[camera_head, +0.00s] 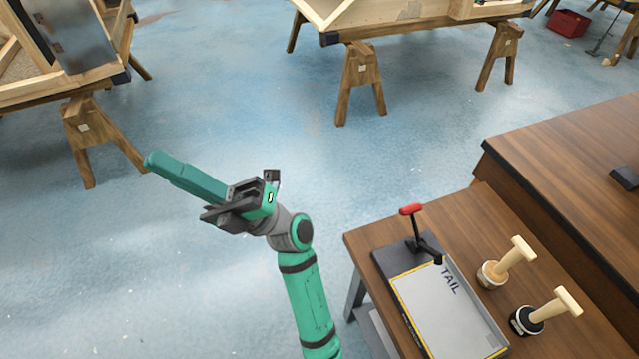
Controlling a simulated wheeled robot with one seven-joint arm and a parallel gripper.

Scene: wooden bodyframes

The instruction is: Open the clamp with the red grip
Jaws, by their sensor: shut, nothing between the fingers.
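The clamp (416,238) with the red grip (411,209) is at the far left corner of the wooden table. Its black lever stands roughly upright with the red grip on top. A short black arm reaches right to a dark tip at the edge of the fixture marked "TAIL" (440,312); I cannot tell whether the tip presses on it. My gripper (153,161) is shut and empty, with long green fingers pointing to the upper left. It is over the floor, well left of the clamp and apart from it.
Two wooden-handled stamps (506,264) (543,313) stand on the wooden table (485,215), right of the fixture. Another brown table (570,160) adjoins at right. Wooden frames on sawhorses (362,80) stand at the back and upper left. The blue floor (240,90) between is clear.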

